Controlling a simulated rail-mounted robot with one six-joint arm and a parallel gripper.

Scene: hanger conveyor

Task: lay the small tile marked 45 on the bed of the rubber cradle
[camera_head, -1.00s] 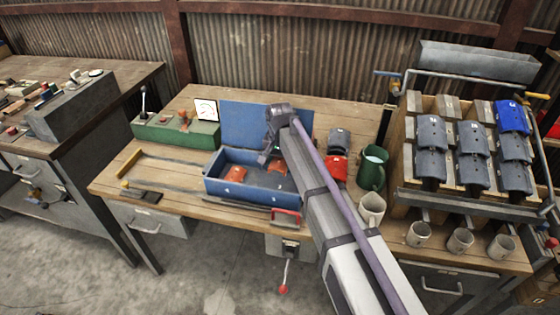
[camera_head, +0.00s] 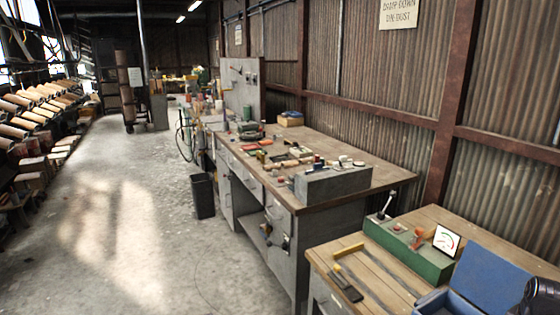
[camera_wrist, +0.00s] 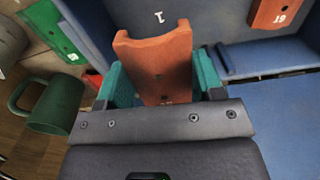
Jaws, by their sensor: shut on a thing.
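My gripper (camera_wrist: 163,85) is shut on an orange-brown tile (camera_wrist: 157,62). Its teal fingers press the tile's two sides. The tile's far end has a curved notch, and a small dark mark shows near its gripper end, too small to read. The tile is over the blue box (camera_wrist: 225,30), whose floor shows a white mark. A second orange tile (camera_wrist: 279,10), marked 19, lies inside the box at upper right in the wrist view. I cannot make out the rubber cradle in the current views.
A green mug (camera_wrist: 50,103) stands left of my gripper in the wrist view, with a green piece (camera_wrist: 55,30) above it. The head view shows a blue lid (camera_head: 490,277), a green control box (camera_head: 408,247) with a dial, and another workbench (camera_head: 340,184) beyond.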

